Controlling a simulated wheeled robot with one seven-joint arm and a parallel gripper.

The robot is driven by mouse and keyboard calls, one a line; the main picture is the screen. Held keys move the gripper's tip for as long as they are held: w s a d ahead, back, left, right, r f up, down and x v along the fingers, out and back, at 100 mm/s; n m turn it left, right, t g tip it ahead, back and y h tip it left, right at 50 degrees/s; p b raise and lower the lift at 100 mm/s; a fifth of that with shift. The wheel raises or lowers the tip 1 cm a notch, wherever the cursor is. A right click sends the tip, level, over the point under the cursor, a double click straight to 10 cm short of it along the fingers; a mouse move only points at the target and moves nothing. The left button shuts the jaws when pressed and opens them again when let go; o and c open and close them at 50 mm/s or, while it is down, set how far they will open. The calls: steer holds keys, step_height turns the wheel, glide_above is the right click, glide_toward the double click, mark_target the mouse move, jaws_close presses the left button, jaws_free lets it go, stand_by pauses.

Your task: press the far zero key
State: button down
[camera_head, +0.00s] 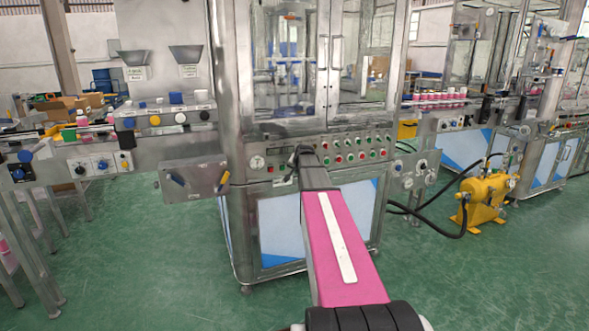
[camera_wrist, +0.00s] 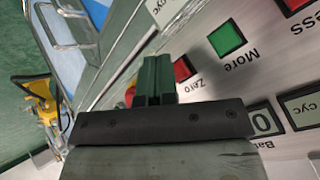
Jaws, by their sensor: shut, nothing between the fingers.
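In the wrist view the panel is seen close up and tilted. A red square key (camera_wrist: 183,68) labelled "Zero" sits just right of my gripper (camera_wrist: 157,62). The fingers are shut and empty, and their tips partly overlap the key's left side in the picture. I cannot tell whether they touch the panel. In the head view my gripper (camera_head: 302,152) is a small dark shape in front of the machine's button panel (camera_head: 330,163). The keys there are too small to read, so I cannot tell whether this Zero key is the far one.
A green key (camera_wrist: 227,38) labelled "More" lies beside the red one. A red and yellow part (camera_wrist: 130,92) shows left of the fingers. A yellow pump (camera_head: 487,200) with black hoses stands on the green floor at right.

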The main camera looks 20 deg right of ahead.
steer(key=shift+s, duration=0.2)
steer(key=s, duration=0.4)
steer(key=shift+s+d, duration=0.1)
steer(key=shift+s, duration=0.3)
stand_by(0.6)
steer(key=s+a+f+n+g, duration=0.2)
steer(key=s+a+f+g, duration=0.1)
steer(key=s+a+f, duration=0.4)
steer(key=s+a+f+n+g, duration=0.3)
steer(key=s+a+f, duration=0.4)
steer(key=s, duration=0.7)
steer(key=s+a+f+n+g, duration=0.2)
steer(key=s+a+f+n, duration=0.1)
steer(key=s+a+f, duration=0.4)
steer(key=s+a, duration=0.2)
steer(key=s, duration=0.1)
steer(key=shift+s+f+g+y, duration=0.2)
steer(key=shift+s+g+y, duration=0.1)
steer(key=shift+s+g, duration=0.1)
steer(key=shift+w, duration=0.1)
